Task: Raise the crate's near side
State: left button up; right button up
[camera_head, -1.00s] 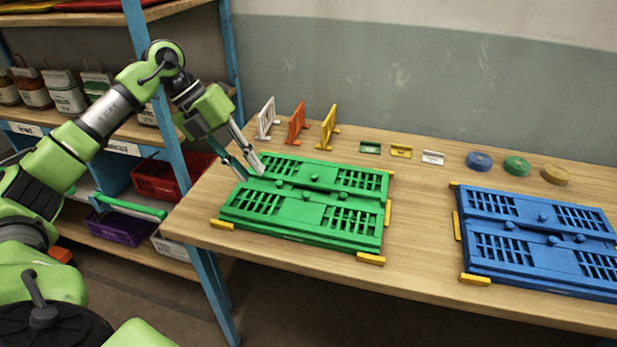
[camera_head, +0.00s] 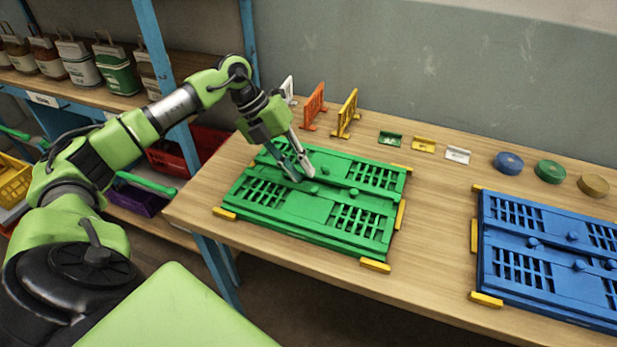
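The green crate (camera_head: 307,211) lies folded flat on the wooden table, its slatted panels stacked inside its outline with small knobs along the middle. My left gripper (camera_head: 300,173) is over the crate's middle-left part, its fingertips pointing down close to the panels. Its two fingers stand apart with nothing visible between them. Whether the tips touch the crate, I cannot tell. A blue crate (camera_head: 520,282), also folded flat, lies to the right. My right gripper is not in view.
Yellow corner blocks (camera_head: 375,266) sit around the crates. Behind stand a white, an orange (camera_head: 314,106) and a yellow stand (camera_head: 346,115), small clips (camera_head: 423,145) and tape-like rolls (camera_head: 550,171). A shelf with a red bin (camera_head: 205,142) is at left. Bare table (camera_head: 437,215) separates the crates.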

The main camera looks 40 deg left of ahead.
aim_at(308, 192)
pick_arm(q)
jog(key=x, duration=0.3)
jog(key=shift+d+f+p, duration=0.2)
jog(key=shift+f+p, duration=0.05)
jog(key=shift+p, duration=0.05)
jog(key=shift+w+d+f, duration=0.15)
jog(key=shift+w+f, duration=0.05)
jog(key=shift+f, duration=0.15)
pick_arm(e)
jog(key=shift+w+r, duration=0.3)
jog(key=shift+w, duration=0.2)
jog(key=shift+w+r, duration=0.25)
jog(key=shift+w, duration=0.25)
pick_arm(q)
jog(key=shift+c, duration=0.3)
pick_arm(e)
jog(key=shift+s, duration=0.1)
pick_arm(q)
grip_shut()
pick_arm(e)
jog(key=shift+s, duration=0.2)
